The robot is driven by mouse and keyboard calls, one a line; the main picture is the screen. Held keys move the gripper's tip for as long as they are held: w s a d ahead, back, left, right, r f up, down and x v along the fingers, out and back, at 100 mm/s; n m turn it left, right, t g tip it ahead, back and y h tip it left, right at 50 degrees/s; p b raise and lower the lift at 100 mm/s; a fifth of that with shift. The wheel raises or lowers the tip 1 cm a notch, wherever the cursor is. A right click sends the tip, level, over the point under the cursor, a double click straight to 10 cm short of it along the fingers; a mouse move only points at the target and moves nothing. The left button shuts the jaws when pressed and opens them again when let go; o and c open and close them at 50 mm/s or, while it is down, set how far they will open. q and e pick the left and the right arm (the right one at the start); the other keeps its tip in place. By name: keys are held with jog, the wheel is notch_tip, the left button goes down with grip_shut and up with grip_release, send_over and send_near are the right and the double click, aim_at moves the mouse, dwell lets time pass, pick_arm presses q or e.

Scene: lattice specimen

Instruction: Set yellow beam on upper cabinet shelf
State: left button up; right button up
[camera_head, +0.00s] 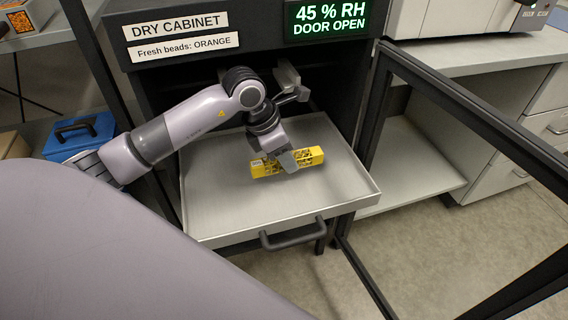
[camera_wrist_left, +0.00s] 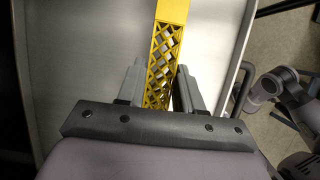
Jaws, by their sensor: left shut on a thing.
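The yellow beam (camera_head: 308,157), with latticed sides, is over the pulled-out metal shelf (camera_head: 350,188) of the dry cabinet (camera_head: 262,60). It is low over the shelf surface; I cannot tell if it touches. My left gripper (camera_head: 287,162) reaches down from above and is shut on the beam around its middle. In the left wrist view, the beam (camera_wrist_left: 172,12) runs lengthwise between the two grey fingers of the gripper (camera_wrist_left: 160,88), with its lattice part between them. My right gripper is not in view in the head camera.
The glass door (camera_head: 465,105) stands open at the right. The shelf has a front handle (camera_head: 307,233) and raised rims, and bare room around the beam. A blue box (camera_head: 85,137) is at the left. A bench with drawers (camera_head: 545,125) stands at the right.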

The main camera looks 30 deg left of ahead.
pick_arm(q)
jog(key=shift+w+a, duration=0.35)
jog(key=shift+a, duration=0.05)
notch_tip(320, 180, down, 3)
jog(key=shift+f+b, duration=0.1)
jog(key=shift+b, duration=0.25)
jog(key=shift+f, duration=0.15)
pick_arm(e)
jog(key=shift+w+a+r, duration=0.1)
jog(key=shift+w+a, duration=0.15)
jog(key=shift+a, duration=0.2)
pick_arm(q)
jog(key=o, duration=1)
jog(key=shift+o, duration=0.2)
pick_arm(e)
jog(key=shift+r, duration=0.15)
